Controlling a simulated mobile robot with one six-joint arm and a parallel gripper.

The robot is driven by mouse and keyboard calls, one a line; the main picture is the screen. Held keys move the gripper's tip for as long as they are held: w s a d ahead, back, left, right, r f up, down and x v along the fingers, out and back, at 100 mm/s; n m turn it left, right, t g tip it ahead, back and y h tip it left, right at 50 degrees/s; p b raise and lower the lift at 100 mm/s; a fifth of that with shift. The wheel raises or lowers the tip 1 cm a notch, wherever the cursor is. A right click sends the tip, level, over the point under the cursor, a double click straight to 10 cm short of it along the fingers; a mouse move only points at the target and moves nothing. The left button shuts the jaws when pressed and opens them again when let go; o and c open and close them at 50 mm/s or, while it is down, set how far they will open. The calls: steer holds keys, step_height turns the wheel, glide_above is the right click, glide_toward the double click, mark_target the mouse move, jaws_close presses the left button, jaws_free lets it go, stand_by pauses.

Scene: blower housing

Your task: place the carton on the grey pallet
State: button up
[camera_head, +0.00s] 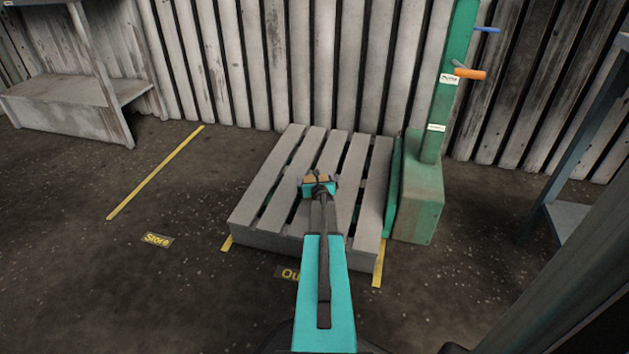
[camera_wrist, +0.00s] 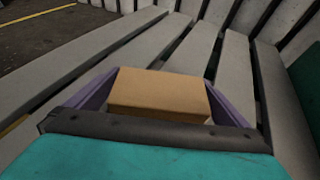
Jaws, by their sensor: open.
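The grey slatted pallet (camera_head: 266,204) lies on the floor in the middle of the head view, and its slats fill most of the wrist view (camera_wrist: 205,45). The small tan carton (camera_wrist: 158,92) sits between the two purple fingers of my gripper (camera_wrist: 160,100) in the wrist view. In the head view, the carton (camera_head: 317,178) shows as a small brown patch at the end of my gripper (camera_head: 319,186), over the pallet's middle. My gripper is open around the carton. The carton's underside is hidden, so I cannot tell for certain whether it touches the slats.
A green post with a base box (camera_head: 418,200) stands right of the pallet. A corrugated wall (camera_head: 330,60) is behind. A grey bench (camera_head: 70,105) is at the left, and a blue-grey rack (camera_head: 570,215) at the right. Floor around the yellow "Store" label (camera_head: 157,239) is clear.

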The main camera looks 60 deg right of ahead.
steer(key=shift+p+v, duration=0.55)
steer(key=shift+v, duration=4.9)
